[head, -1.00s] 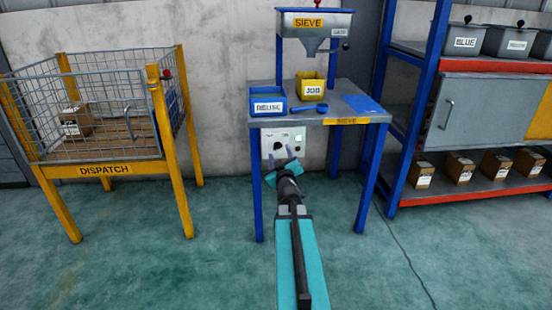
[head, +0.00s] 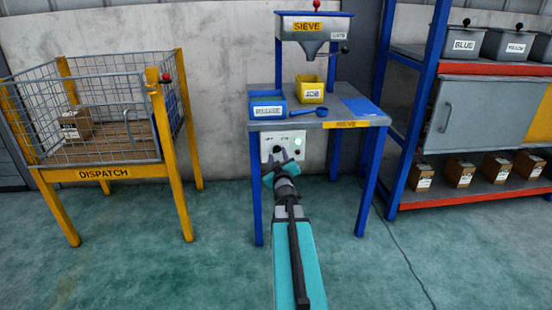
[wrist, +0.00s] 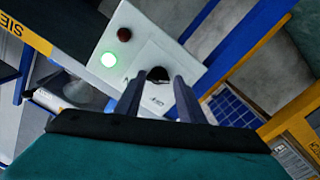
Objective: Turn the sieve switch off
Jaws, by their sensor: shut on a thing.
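The sieve switch is a black knob (wrist: 158,73) on a pale control panel (head: 298,138) below the sieve table's top. In the wrist view the knob is between the two fingers of my gripper (wrist: 160,98). My gripper (head: 284,156) is shut on the knob, at the panel's lower left in the head view. A green lamp (wrist: 109,59) on the panel is lit, and a dark red lamp (wrist: 124,34) beside it looks unlit. The knob's exact pointing direction cannot be told. The fingers partly cover the panel's lettering.
The sieve table (head: 262,95) carries a blue REUSE bin (head: 267,111), a yellow JOB bin (head: 310,95) and a blue scoop (head: 308,112). Its blue legs stand either side of my arm. A DISPATCH cage (head: 110,172) is left; shelving (head: 480,192) is right.

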